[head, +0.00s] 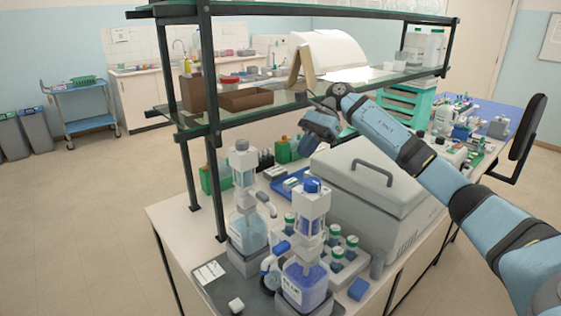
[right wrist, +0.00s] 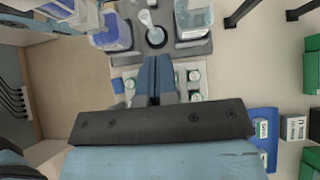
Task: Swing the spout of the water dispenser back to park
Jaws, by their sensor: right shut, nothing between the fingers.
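The water dispenser (head: 246,232) is a bottle of pale, clear liquid with a white pump head and grey top at the front. Its grey spout (head: 266,203) points right and toward the front. The bottle also shows at the top of the right wrist view (right wrist: 194,20). A second dispenser (head: 304,285) with violet-blue liquid and a blue top stands in front and to the right. My right gripper (head: 305,141) is above the bench behind both dispensers, apart from them. Its fingers (right wrist: 157,62) are together and empty in the right wrist view. My left gripper is not in view.
A rack of green-capped bottles (head: 345,245) stands right of the dispensers, beside a large grey lidded box (head: 368,182). A glass shelf (head: 250,108) on dark posts hangs over the bench's rear.

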